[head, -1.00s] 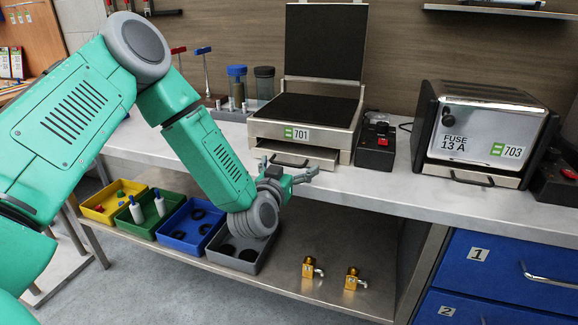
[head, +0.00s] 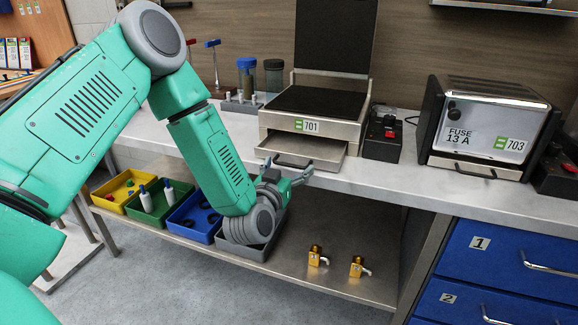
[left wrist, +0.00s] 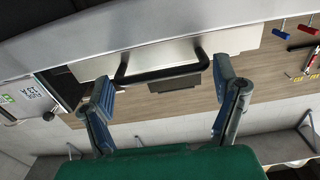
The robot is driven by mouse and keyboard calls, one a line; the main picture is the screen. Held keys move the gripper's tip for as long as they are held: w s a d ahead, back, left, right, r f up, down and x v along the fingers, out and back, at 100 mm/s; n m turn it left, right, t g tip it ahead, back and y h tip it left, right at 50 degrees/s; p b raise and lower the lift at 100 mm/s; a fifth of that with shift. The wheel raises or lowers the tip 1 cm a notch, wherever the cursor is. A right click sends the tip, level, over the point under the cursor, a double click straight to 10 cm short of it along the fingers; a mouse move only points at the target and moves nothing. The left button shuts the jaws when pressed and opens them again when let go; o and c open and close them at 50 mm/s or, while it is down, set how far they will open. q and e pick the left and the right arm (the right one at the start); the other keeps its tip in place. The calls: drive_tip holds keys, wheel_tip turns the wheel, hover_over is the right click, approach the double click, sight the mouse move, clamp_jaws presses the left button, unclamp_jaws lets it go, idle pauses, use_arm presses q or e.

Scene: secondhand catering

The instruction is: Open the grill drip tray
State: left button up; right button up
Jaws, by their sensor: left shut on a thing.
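The grill 701 (head: 318,103) stands on the counter with its lid up. Its drip tray (head: 318,148) sticks partly out of the front, and the tray's upper surface shows. The tray has a black bar handle (head: 291,163), which also shows in the left wrist view (left wrist: 160,74). My left gripper (head: 290,172) is at the tray's front, its fingers spread along the handle. The exact contact is hard to see. My right gripper is in no view.
A black control box (head: 382,138) stands right of the grill. A second appliance, 703 (head: 486,125), stands further right. The lower shelf holds coloured bins (head: 190,218) and two brass fittings (head: 317,256). Blue drawers (head: 500,260) are at the lower right.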

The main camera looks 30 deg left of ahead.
use_arm(q)
drive_tip(key=shift+s+f, duration=0.1)
drive_tip(key=shift+f, duration=0.15)
drive_tip(key=o, duration=1.6)
drive_tip(key=shift+a, duration=0.1)
drive_tip(key=shift+r, duration=0.1)
drive_tip(key=shift+s, duration=0.2)
drive_tip(key=v, duration=1.1)
drive_tip(key=shift+s, duration=0.2)
